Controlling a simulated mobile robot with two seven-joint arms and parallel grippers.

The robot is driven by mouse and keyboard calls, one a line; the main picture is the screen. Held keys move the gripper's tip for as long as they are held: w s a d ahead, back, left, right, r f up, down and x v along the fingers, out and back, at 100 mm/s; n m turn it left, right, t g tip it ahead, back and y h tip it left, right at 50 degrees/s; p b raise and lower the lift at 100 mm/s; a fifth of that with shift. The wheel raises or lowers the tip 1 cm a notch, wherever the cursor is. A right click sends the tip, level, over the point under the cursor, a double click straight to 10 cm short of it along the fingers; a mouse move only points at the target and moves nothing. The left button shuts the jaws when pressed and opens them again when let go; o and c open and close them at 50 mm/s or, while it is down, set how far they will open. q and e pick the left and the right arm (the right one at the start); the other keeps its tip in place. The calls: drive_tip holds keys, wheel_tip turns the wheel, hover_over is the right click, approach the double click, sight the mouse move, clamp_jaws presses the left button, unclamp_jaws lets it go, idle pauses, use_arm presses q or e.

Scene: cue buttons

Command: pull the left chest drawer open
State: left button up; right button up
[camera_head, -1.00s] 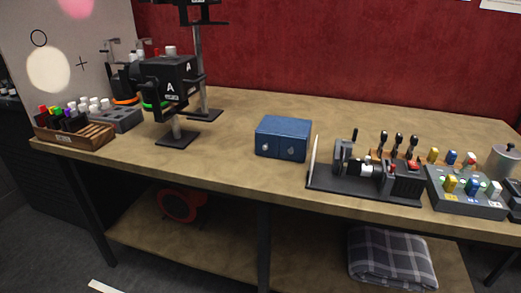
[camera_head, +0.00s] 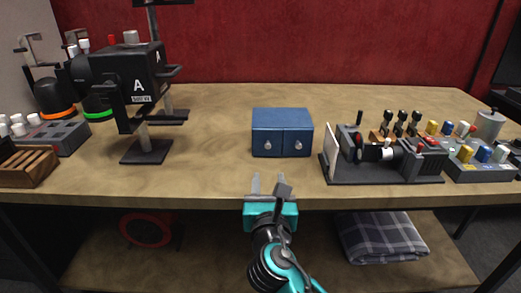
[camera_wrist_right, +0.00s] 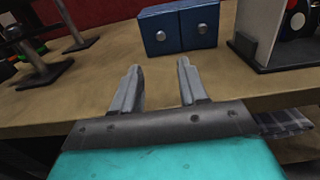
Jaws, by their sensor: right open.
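A small blue chest (camera_head: 282,120) stands on the wooden table, with two drawers side by side, each with a round silver knob. The left drawer (camera_head: 267,139) looks shut, and so does the right drawer (camera_head: 297,139). In the right wrist view the chest's left drawer (camera_wrist_right: 160,25) is at the top, beyond my fingers. My right gripper (camera_head: 268,183) is open and empty at the table's front edge, in front of the chest and apart from it. Its two fingers also show in the right wrist view (camera_wrist_right: 157,85). My left gripper is not in view.
A dark stand with levers and a white panel (camera_head: 385,165) is right of the chest. A black device marked A (camera_head: 140,80) stands left. A folded plaid cloth (camera_head: 380,237) lies on the shelf below.

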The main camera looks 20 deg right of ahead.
sight(268, 147)
drive_tip(key=b+x, duration=0.1)
drive_tip(key=x, duration=1.1)
drive_tip(key=shift+w+d+b, duration=0.15)
drive_tip(key=shift+w+b, duration=0.15)
drive_tip(key=shift+w, duration=0.05)
drive_tip(key=shift+c, duration=0.2)
clamp_jaws()
